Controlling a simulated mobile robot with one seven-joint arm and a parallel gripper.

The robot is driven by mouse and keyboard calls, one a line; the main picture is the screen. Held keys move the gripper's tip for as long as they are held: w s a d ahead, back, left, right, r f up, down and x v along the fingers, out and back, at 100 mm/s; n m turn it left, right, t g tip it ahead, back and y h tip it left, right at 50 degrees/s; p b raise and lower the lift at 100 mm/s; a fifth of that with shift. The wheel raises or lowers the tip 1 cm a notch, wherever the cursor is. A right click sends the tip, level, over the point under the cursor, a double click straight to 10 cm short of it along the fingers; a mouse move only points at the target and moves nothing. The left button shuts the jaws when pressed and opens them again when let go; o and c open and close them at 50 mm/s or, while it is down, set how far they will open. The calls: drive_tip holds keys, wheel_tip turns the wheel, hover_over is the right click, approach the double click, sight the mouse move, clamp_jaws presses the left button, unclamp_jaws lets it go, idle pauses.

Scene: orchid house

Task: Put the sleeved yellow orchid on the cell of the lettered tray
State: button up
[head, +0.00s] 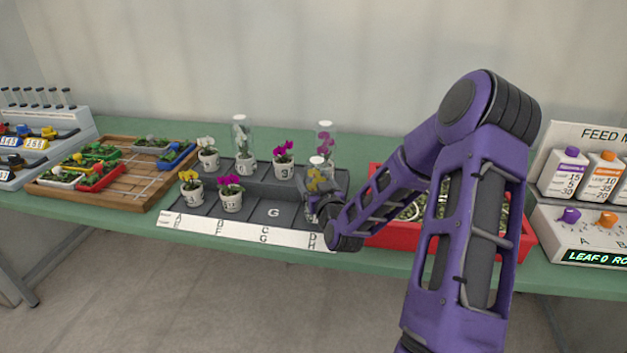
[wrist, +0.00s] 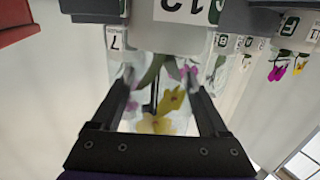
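The sleeved yellow orchid (head: 318,180), yellow flowers in a clear sleeve, is at the front right of the lettered tray (head: 195,228). In the head view, my gripper (head: 322,207) hides most of its pot. I cannot tell whether that pot touches the tray. The wrist view is upside down. It shows the yellow flowers (wrist: 157,121) and sleeve between the spread fingers of my gripper (wrist: 160,75). A white pot labelled 12 (wrist: 185,12) is just beyond the fingertips. No firm grip shows. The cell marked G (head: 274,212) is bare.
The tray also bears a sleeved white orchid (head: 241,135), a sleeved magenta orchid (head: 325,140) behind my gripper, and several unsleeved orchids. A red crate (head: 390,236) stands close on the right. A wooden board (head: 140,185) with small planters lies left.

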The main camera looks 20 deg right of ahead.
drive_tip(key=shift+o, duration=1.4)
drive_tip(key=shift+r, duration=0.2)
drive_tip(key=s+a, duration=0.1)
drive_tip(key=s, duration=1.1)
drive_tip(key=shift+a+r, duration=0.25)
